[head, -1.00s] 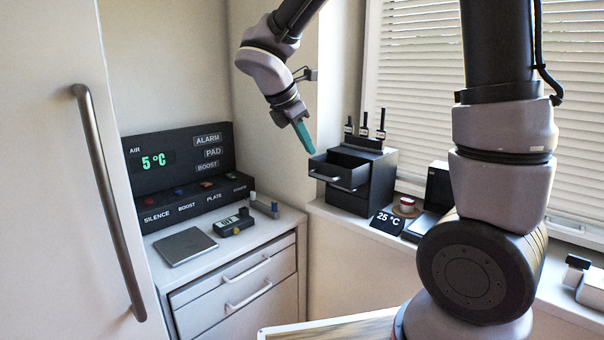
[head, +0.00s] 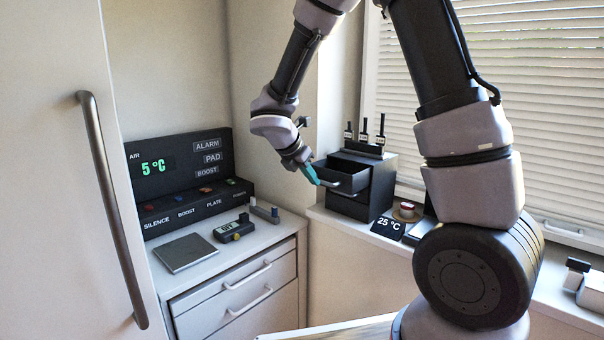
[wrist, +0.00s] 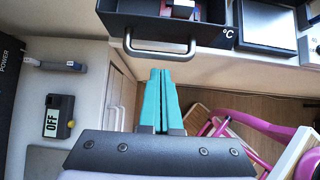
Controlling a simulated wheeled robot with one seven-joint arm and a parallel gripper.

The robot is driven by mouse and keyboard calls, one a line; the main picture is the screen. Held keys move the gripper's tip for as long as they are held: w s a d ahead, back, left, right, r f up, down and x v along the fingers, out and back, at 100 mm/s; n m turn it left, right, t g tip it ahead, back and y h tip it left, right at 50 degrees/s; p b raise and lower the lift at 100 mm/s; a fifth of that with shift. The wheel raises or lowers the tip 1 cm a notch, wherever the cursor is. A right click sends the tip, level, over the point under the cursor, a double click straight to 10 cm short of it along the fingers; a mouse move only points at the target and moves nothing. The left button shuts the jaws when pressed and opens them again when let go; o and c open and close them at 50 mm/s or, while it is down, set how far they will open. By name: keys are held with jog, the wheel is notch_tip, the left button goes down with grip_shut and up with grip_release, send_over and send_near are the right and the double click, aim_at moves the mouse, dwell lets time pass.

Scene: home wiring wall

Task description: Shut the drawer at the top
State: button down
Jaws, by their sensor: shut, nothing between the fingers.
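A small dark cabinet (head: 381,186) stands on the window ledge. Its top drawer (head: 350,170) is pulled out towards the left, and its inside shows from above. In the wrist view the drawer's dark front (wrist: 110,22) carries a grey bar handle (wrist: 160,53). My gripper (head: 327,183) has teal fingers, pressed together and empty. It is just in front of the drawer front, close to the handle. In the wrist view the fingertips (wrist: 160,70) point at the handle with a small gap in the picture; whether they touch it, I cannot tell.
Several small dark bottles (head: 364,130) stand on top of the cabinet. A 25 °C display (head: 388,223) and a red-and-white round item (head: 406,210) are beside it on the ledge. A control panel (head: 180,165) and a white drawer unit (head: 240,290) stand to the left.

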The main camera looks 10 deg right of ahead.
jog(key=shift+w+d+f, duration=0.15)
jog(key=shift+w+d, duration=0.25)
jog(key=shift+d, duration=0.15)
